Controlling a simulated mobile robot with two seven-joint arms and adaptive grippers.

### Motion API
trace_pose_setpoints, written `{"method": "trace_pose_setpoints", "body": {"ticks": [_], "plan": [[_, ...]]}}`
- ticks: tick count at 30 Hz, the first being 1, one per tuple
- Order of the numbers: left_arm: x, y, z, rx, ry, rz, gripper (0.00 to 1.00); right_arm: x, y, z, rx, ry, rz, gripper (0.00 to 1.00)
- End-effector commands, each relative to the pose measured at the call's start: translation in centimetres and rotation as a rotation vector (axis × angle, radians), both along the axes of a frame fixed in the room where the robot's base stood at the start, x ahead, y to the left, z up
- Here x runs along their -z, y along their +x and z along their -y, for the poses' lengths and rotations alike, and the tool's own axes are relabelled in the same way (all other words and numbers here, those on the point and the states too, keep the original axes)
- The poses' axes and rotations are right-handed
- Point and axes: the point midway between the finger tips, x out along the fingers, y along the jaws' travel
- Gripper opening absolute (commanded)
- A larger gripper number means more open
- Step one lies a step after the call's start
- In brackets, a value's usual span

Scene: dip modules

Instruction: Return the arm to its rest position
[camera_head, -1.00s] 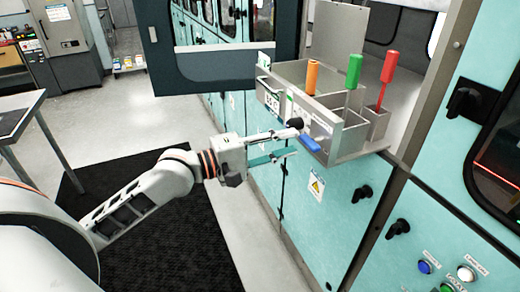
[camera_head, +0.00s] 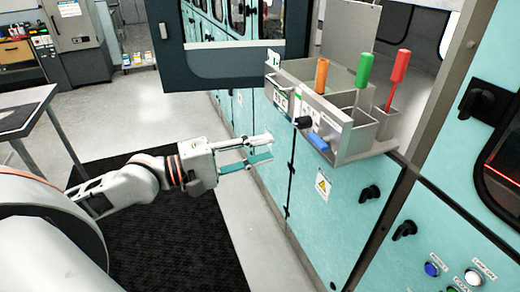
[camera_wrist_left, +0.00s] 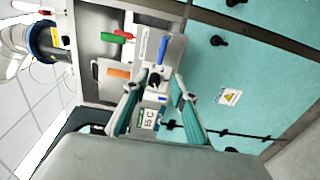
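My left arm comes in from the left in the head view. Its gripper (camera_head: 268,147) is open and empty, with a gap between its two fingers. It is in free air to the lower left of the metal dip box, apart from the black knob (camera_head: 303,122) and blue handle (camera_head: 318,142) on the box's front. In the left wrist view the two teal fingers (camera_wrist_left: 154,84) are spread, and the black knob (camera_wrist_left: 154,79) shows between them, farther off. My right gripper is not in view.
The metal box (camera_head: 352,143) holds orange (camera_head: 321,75), green (camera_head: 365,70) and red (camera_head: 400,66) handled tools. A dark-framed door (camera_head: 235,75) stands open behind the arm. Teal cabinets (camera_head: 320,225) line the right. A table (camera_head: 22,110) stands left; floor (camera_head: 245,225) is clear below.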

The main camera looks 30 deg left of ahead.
Motion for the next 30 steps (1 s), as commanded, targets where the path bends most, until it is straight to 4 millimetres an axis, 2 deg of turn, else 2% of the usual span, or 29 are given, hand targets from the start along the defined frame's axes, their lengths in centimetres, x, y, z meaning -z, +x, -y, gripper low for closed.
{"method": "trace_pose_setpoints", "body": {"ticks": [11, 14, 16, 17, 20, 21, 23, 24, 26, 27, 30], "plan": [[0.1, 0.0, 0.0, -0.001, 0.001, 0.0, 0.26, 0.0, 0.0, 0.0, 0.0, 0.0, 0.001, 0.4], [1.1, 0.3, -0.4, -0.019, 0.029, 0.012, 0.26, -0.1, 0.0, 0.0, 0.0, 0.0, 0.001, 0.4], [3.1, 0.6, -1.1, -0.053, 0.09, 0.036, 0.26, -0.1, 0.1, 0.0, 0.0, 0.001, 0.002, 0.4], [4.3, 0.8, -1.6, -0.073, 0.133, 0.051, 0.26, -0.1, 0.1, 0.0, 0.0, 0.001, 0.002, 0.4], [10.1, 1.0, -3.0, -0.144, 0.324, 0.103, 0.26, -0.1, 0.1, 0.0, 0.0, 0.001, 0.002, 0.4], [12.8, 0.9, -3.5, -0.169, 0.42, 0.12, 0.26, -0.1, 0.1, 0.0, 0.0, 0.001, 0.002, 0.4], [17.0, 0.3, -4.0, -0.193, 0.571, 0.139, 0.26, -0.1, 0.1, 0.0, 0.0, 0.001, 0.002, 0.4], [19.7, -0.3, -4.1, -0.199, 0.669, 0.148, 0.26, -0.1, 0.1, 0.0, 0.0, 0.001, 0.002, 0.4], [23.8, -1.4, -4.0, -0.195, 0.818, 0.158, 0.26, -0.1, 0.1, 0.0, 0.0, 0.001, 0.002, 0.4], [26.4, -2.4, -3.7, -0.182, 0.918, 0.163, 0.26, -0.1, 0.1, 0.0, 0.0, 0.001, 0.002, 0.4], [32.6, -5.2, -2.5, -0.12, 1.156, 0.175, 0.26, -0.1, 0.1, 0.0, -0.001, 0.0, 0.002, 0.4]]}}
